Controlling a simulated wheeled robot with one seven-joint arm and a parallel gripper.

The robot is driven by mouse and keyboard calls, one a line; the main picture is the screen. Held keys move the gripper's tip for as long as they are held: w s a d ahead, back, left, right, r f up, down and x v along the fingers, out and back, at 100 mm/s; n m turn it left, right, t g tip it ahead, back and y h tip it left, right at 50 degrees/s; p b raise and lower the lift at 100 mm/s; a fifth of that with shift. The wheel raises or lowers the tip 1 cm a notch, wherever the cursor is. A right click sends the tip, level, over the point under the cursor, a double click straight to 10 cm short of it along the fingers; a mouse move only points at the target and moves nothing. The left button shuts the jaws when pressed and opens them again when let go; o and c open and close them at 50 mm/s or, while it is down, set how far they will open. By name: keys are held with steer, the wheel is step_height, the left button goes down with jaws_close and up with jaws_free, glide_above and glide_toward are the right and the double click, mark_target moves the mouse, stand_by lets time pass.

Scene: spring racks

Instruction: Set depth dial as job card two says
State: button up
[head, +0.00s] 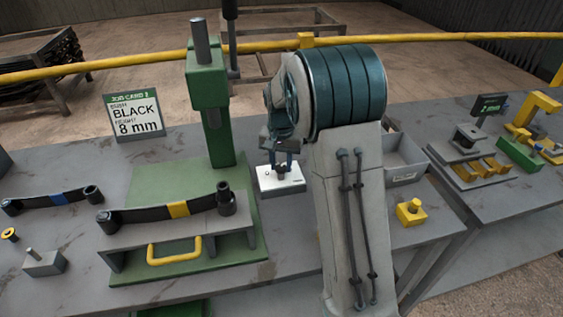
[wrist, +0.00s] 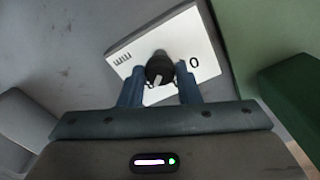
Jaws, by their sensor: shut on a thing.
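The depth dial is a black knob (wrist: 160,67) with a white mark, on a white plate (wrist: 122,65). In the wrist view the plate shows "mm" and a "0"; other figures are hidden by my fingers. The white mark points towards the lower left, away from the "0"; I cannot read its value. My gripper (wrist: 160,88) is shut on the knob from above. In the head view my gripper (head: 281,163) stands over the white plate (head: 292,185).
A green press (head: 214,150) stands left of the dial, with a leaf spring (head: 160,212) with a yellow band in front. A grey bin (head: 405,160) and a yellow block (head: 410,212) are right of my arm.

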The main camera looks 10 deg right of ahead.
mark_target(281, 166)
stand_by(0.4)
steer(key=o, duration=1)
step_height(281, 166, up, 14)
steer(key=s+f+n+t, duration=0.1)
steer(key=s, duration=0.8)
steer(key=s+f+n+t, duration=0.1)
steer(key=s+f+n, duration=0.1)
steer(key=s, duration=0.7)
steer(key=s+f+n+t, duration=0.1)
steer(key=s+f+n, duration=0.1)
steer(key=s, duration=0.7)
steer(key=shift+s+a, duration=0.1)
steer(key=shift+s, duration=0.3)
